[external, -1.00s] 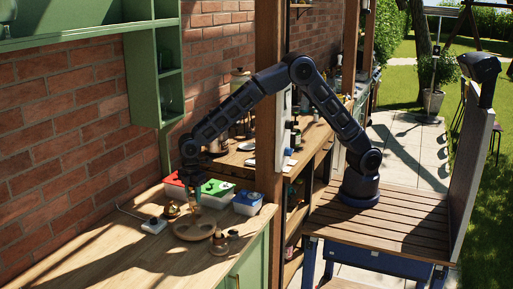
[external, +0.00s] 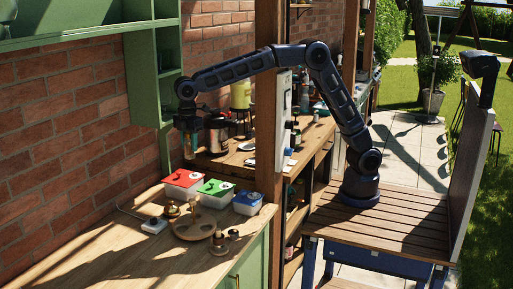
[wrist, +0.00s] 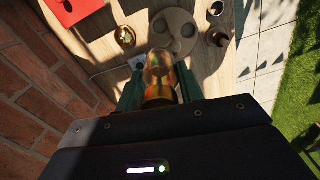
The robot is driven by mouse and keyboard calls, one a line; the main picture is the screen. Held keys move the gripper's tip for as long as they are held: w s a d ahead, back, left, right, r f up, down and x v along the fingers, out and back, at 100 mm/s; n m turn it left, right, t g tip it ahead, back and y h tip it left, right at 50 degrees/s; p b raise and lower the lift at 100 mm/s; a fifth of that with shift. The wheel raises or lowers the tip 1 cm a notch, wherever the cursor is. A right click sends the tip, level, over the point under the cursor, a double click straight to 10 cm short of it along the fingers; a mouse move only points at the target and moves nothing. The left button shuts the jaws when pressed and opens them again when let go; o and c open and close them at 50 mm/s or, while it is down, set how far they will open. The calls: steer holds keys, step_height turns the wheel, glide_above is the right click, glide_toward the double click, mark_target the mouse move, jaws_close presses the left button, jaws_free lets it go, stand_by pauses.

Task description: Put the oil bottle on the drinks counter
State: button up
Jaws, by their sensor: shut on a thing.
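My gripper (external: 188,140) is high above the wooden counter (external: 120,250), close to the brick wall. In the wrist view its two dark green fingers (wrist: 158,90) are shut on an amber, see-through bottle (wrist: 159,72), which looks like the oil bottle. The bottle is clear of the counter. In the external view it shows only small and dim below my gripper. A round wooden tray with hollows (external: 193,229) is on the counter below; it also shows in the wrist view (wrist: 176,47). I cannot tell which surface is the drinks counter.
Boxes with red (external: 183,178), green (external: 215,187) and blue (external: 247,197) lids stand behind the tray. Small brass and wooden pieces (external: 171,210) stand around it. A wooden post (external: 268,120) rises beside the counter. Beyond it is another worktop with bottles and a pot (external: 217,133).

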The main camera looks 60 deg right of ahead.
steer(key=shift+r, duration=0.25)
